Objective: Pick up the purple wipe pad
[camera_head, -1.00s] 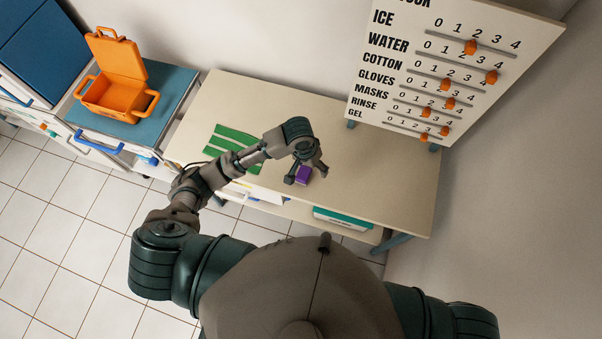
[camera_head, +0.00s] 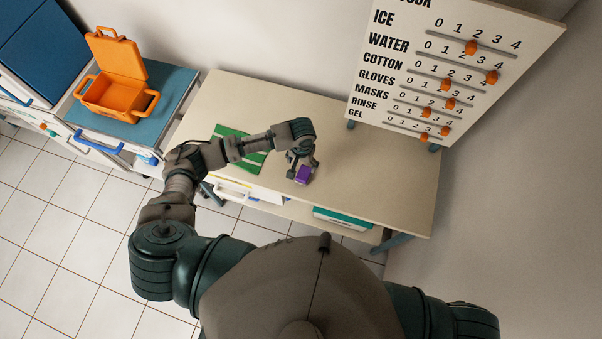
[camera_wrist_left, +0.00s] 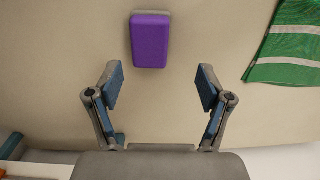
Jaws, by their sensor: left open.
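The purple wipe pad (camera_head: 304,174) lies on the beige table (camera_head: 380,170), near the table's front edge. In the left wrist view the purple wipe pad (camera_wrist_left: 150,40) lies flat, just beyond the fingertips and a little left of the midline between them. My left gripper (camera_head: 301,166) is above the table, right at the pad in the head view. In the left wrist view my left gripper (camera_wrist_left: 161,88) is open, with bare table between its two fingers. The pad is outside the fingers. My right gripper is not in view.
A green striped cloth (camera_head: 238,141) lies on the table left of the pad, partly under my left arm. An open orange case (camera_head: 112,96) stands on a blue-topped cart. A board with orange sliders (camera_head: 450,70) stands at the table's back right. The table's right part is clear.

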